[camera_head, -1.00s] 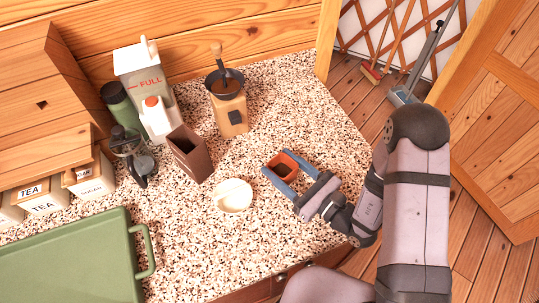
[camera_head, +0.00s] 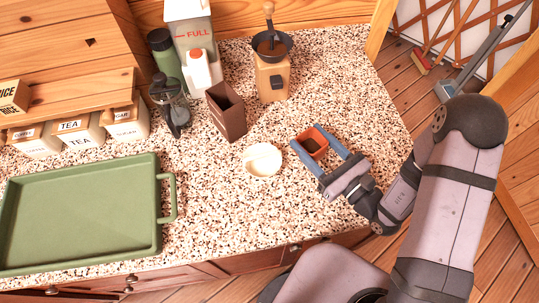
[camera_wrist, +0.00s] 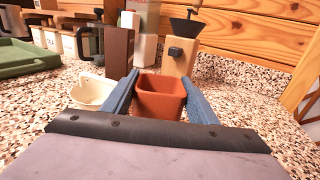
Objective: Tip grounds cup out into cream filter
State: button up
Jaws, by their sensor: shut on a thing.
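My gripper (camera_head: 327,160) is shut on the orange-brown square grounds cup (camera_head: 323,133), one blue finger on each side. Dark grounds show inside the cup in the head view. The cup is upright, and it also shows between the fingers in the wrist view (camera_wrist: 160,97). The round cream filter (camera_head: 263,160) sits on the speckled counter to the left of the cup, apart from it. In the wrist view the cream filter (camera_wrist: 92,92) is left of the left finger, which partly hides it. Whether the cup touches the counter I cannot tell.
A tall brown open box (camera_head: 227,112) stands behind the filter. A wooden grinder (camera_head: 272,80), a white jug (camera_head: 197,70), a water tank (camera_head: 190,32) and a glass press (camera_head: 172,108) stand farther back. A green tray (camera_head: 80,215) lies left. The counter's front right is clear.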

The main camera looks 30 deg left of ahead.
jog(key=s+a+r+n+g+y+b, duration=0.1)
jog(key=s+a+r+n+g+b, duration=0.25)
jog(key=s+a+r+g, duration=0.35)
jog(key=s+n+g, duration=0.1)
jog(key=g, duration=0.1)
jog(key=s+n+g+h, duration=0.1)
jog(key=s+n+g, duration=0.1)
jog(key=s+f+n+g, duration=0.1)
jog(key=s+n, duration=0.1)
jog(key=shift+a+f+g+p, duration=0.1)
jog(key=shift+a+g+p, duration=0.25)
jog(key=shift+g+p, duration=0.05)
jog(key=shift+w, duration=0.1)
jog(key=shift+r+m+p, duration=0.25)
jog(key=shift+m+p, duration=0.2)
jog(key=shift+p, duration=0.3)
